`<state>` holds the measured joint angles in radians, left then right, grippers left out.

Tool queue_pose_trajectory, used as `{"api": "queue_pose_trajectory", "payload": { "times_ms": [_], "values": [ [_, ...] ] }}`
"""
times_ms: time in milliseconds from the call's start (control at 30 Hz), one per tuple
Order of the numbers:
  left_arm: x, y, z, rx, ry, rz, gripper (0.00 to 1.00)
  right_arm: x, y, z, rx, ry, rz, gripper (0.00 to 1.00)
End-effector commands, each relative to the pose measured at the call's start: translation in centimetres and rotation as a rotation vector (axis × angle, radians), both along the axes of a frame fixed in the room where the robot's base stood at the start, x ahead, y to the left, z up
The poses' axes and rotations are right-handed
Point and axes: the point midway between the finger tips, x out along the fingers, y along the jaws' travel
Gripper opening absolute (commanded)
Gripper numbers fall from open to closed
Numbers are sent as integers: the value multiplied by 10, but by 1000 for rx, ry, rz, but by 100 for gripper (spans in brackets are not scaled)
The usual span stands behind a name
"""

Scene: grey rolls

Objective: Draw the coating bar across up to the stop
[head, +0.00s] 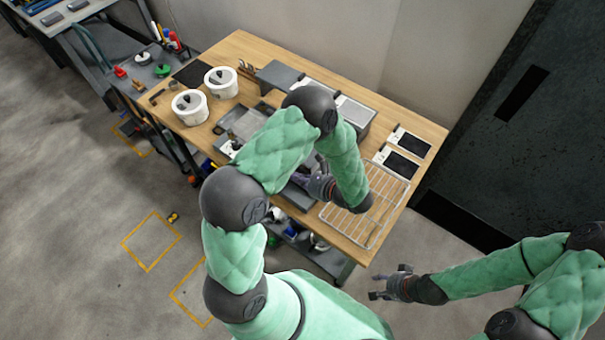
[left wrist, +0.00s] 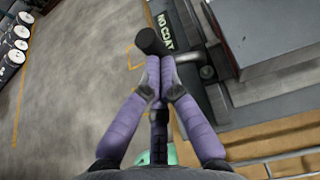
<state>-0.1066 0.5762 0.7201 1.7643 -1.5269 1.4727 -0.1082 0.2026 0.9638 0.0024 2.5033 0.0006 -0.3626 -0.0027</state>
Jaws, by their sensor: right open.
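The grey coating machine (head: 243,122) stands on the wooden table, largely hidden by my left arm in the head view. In the left wrist view its dark edge strip carries the lettering "NO COAT" (left wrist: 166,30). A black knob handle (left wrist: 150,40) with a short metal rod, apparently the coating bar's, sits beside that strip. My left gripper (head: 318,186) is at the machine's front side. Its purple fingers (left wrist: 159,72) are closed together at the handle; the contact is partly hidden. The stop cannot be made out. My right gripper (head: 388,284) is open and empty, off the table's front.
A grey box (head: 278,75) stands at the back.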

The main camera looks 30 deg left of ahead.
Motion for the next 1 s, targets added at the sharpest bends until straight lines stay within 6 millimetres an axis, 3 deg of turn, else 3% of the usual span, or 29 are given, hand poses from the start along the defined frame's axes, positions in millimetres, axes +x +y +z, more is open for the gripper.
{"api": "queue_pose_trajectory", "payload": {
  "times_ms": [1000],
  "values": [
    [2, 27, 0, 1, 0, 1, 0, 0, 0, -5, 0, 0, 0, 46]
  ]
}}
